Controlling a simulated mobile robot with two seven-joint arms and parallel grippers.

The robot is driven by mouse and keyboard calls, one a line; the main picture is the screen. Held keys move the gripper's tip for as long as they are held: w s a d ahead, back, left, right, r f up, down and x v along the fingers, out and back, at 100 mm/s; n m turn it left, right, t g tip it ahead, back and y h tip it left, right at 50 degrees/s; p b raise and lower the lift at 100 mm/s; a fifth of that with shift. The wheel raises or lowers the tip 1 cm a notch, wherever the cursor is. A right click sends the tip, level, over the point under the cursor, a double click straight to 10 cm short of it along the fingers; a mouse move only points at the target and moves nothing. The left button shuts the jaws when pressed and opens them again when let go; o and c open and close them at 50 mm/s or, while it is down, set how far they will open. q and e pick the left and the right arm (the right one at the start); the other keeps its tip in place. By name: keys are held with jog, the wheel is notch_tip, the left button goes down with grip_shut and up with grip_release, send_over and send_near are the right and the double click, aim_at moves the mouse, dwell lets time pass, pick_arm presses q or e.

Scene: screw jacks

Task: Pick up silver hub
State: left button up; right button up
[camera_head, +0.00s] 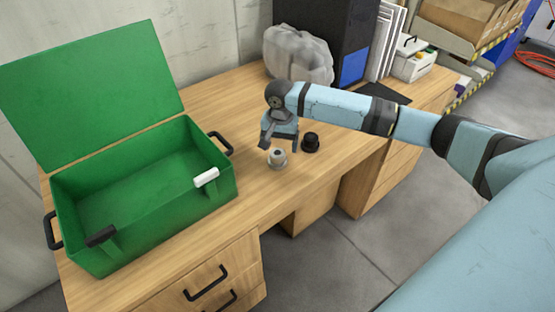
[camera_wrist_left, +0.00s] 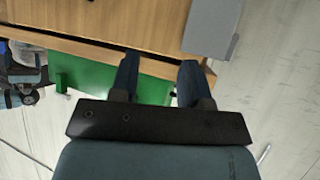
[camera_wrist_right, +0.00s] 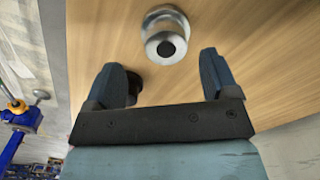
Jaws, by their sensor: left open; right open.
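The silver hub (camera_head: 277,158) stands on the wooden desk, right of the green box. In the right wrist view the silver hub (camera_wrist_right: 166,36) stands just beyond and between the fingertips, apart from them. My right gripper (camera_head: 270,144) is open and empty, close above and behind the hub in the head view; it also shows in the right wrist view (camera_wrist_right: 160,72). My left gripper (camera_wrist_left: 160,70) is open and empty, away from the hub, with the desk and a green surface beyond it. It is not in the head view.
A black hub (camera_head: 310,142) stands just right of the silver one, partly hidden behind a finger in the right wrist view (camera_wrist_right: 134,84). The open green box (camera_head: 215,200) fills the desk's left side. A grey bag (camera_head: 298,55) lies at the back. Desk between is clear.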

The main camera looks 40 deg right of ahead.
aim_at(278, 153)
jog(key=f, duration=0.3)
jog(key=f+b, duration=0.1)
jog(key=f, duration=0.1)
jog(key=shift+w+a, duration=0.25)
jog(key=c, duration=1.1)
jog(key=shift+r, duration=0.1)
jog(key=shift+c, duration=1.3)
jog(key=shift+r, duration=0.1)
